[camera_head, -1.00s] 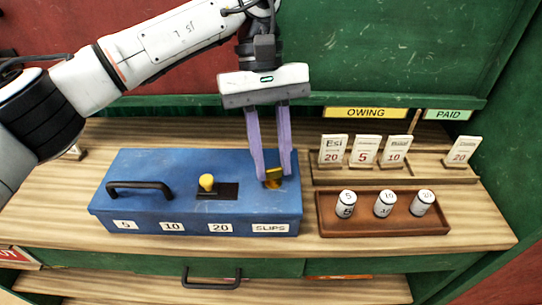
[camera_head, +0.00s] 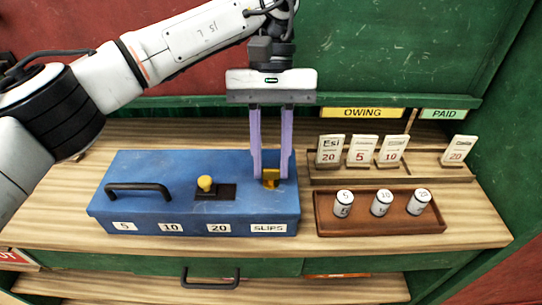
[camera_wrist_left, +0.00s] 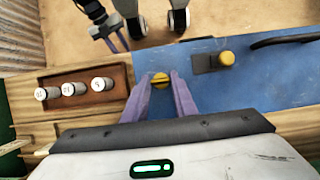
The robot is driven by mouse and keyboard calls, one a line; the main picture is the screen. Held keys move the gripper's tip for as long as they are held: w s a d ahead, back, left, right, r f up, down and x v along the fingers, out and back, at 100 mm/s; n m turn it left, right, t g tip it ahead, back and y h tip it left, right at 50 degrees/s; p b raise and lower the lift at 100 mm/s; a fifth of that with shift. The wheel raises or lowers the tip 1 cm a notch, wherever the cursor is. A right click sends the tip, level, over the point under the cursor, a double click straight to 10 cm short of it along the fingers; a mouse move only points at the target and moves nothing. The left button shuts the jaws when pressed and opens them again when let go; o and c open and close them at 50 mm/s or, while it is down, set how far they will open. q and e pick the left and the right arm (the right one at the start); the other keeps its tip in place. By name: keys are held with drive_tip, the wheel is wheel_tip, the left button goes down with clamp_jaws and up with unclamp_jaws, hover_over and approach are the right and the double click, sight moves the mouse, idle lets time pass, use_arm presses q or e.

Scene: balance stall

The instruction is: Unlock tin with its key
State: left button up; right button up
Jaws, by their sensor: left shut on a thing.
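The blue tin (camera_head: 150,190) stands on the wooden counter, lid closed, with a black handle and a yellow knob (camera_head: 205,183) on a dark plate. Its front has labels 5, 10, 20 and SLIPS. The yellow key (camera_head: 270,178) is at the right end of the tin's top; its lower end is hidden, so I cannot tell how deep it sits. My left gripper (camera_head: 271,180) points down with its purple fingers shut on the key. The key also shows between the fingers in the left wrist view (camera_wrist_left: 160,80). My right gripper is not in the head view.
A brown tray (camera_head: 330,226) with three labelled cylinders (camera_head: 381,203) stands right of the tin. Behind it, a wooden rack (camera_head: 350,175) holds several cards under OWING and PAID signs. Bare counter lies in front of the tin.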

sight(272, 168)
use_arm(q)
drive_tip(key=o, duration=1)
drive_tip(key=shift+o, duration=0.2)
drive_tip(key=v, duration=0.3)
drive_tip(key=p+v, duration=0.4)
drive_tip(key=v, duration=0.3)
drive_tip(key=shift+r+p, duration=0.25)
drive_tip(key=shift+p, duration=0.1)
